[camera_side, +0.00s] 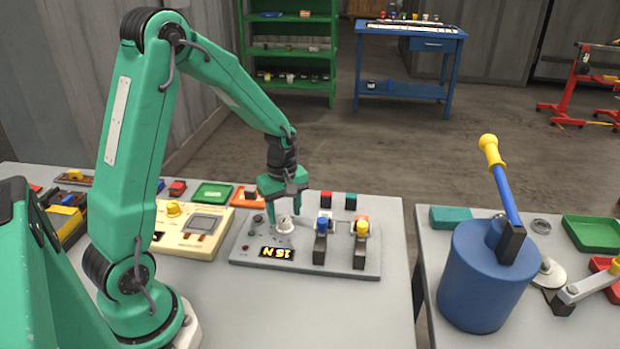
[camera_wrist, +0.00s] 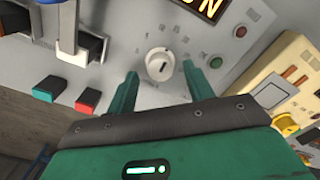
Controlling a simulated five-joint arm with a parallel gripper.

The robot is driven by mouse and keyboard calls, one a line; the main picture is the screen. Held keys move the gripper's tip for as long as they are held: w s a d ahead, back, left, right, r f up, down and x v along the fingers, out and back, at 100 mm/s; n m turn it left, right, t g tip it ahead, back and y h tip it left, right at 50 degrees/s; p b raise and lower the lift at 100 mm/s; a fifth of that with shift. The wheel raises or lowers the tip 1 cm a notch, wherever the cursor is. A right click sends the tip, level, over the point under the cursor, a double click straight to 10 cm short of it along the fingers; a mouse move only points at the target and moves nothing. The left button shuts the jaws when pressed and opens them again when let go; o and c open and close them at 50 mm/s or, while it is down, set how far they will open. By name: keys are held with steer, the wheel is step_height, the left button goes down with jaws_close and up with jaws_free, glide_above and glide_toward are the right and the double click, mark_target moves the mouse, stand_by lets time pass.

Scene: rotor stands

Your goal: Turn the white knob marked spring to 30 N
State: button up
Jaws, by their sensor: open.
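The white knob (camera_wrist: 160,65) sits on the grey panel (camera_wrist: 130,18), with a dark pointer mark on its face and small marks around it. My gripper (camera_wrist: 165,82) is open, its two green fingers apart at either side of the knob's near edge. In the side view my gripper (camera_side: 286,205) points down over the white knob (camera_side: 285,226), partly hiding it. I cannot tell whether the fingers touch it. The display (camera_side: 277,253) on the panel reads 15 N, upside down in the side view. In the wrist view only part of the display (camera_wrist: 210,8) shows.
Blue and yellow-topped levers (camera_side: 324,240) (camera_side: 361,240) stand right of the knob, with red and teal blocks (camera_side: 326,199) (camera_side: 350,201) behind. A cream box (camera_side: 185,242) with a yellow knob stands at left. A blue drum (camera_side: 475,285) stands on the right table.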

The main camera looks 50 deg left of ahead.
steer(key=shift+f, duration=0.95)
steer(key=c, duration=1)
